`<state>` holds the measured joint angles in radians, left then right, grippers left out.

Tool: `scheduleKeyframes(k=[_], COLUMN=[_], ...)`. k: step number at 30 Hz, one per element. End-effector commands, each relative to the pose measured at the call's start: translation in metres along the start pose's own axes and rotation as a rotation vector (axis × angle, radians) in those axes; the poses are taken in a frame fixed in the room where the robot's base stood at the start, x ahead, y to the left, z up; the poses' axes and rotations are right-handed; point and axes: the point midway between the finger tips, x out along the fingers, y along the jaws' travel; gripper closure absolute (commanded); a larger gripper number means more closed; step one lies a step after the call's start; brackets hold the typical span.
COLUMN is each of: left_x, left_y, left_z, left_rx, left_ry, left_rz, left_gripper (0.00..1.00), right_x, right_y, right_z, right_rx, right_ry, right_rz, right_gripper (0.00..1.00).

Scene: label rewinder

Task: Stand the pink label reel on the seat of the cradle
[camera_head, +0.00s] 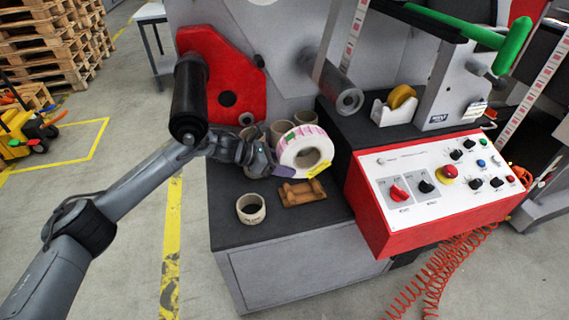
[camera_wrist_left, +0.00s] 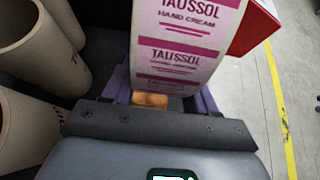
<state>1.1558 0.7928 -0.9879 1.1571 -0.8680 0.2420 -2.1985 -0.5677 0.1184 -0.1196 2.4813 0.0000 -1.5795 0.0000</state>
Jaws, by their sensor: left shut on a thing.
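The pink label reel (camera_head: 299,139) is a white roll with pink printed labels. In the head view it is on edge, its round open core facing the camera. My left gripper (camera_head: 288,167) is shut on it from the left, and one purple finger shows at its lower left. In the left wrist view the reel (camera_wrist_left: 180,40) sits between the purple fingers. The wooden cradle (camera_head: 303,193) lies on the dark top just below and in front of the reel. I cannot tell whether they touch. My right gripper is not in view.
A cardboard core (camera_head: 251,209) stands left of the cradle, and several more stand behind the reel; some (camera_wrist_left: 25,120) show close in the left wrist view. The red-sided control panel (camera_head: 440,182) is to the right. A tape dispenser (camera_head: 394,110) stands on the raised ledge.

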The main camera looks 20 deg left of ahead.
Motion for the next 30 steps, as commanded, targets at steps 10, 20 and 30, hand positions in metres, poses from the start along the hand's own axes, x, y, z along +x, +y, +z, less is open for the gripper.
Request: scheduleKeyframes(k=[10,20,30], left_x=[0.002,0.013,0.027], left_y=[0.001,0.001,0.001], left_z=[-0.001,-0.018,-0.042], left_rx=[0.003,0.002,0.002], left_ry=[-0.013,-0.013,-0.012], left_rz=[0.002,0.003,0.002], left_gripper=[1.00,1.00,1.00], right_x=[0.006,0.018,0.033], right_y=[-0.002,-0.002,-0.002], right_z=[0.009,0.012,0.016], right_rx=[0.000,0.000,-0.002], right_ry=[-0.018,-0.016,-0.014], right_rz=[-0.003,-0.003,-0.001], right_gripper=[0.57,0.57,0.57])
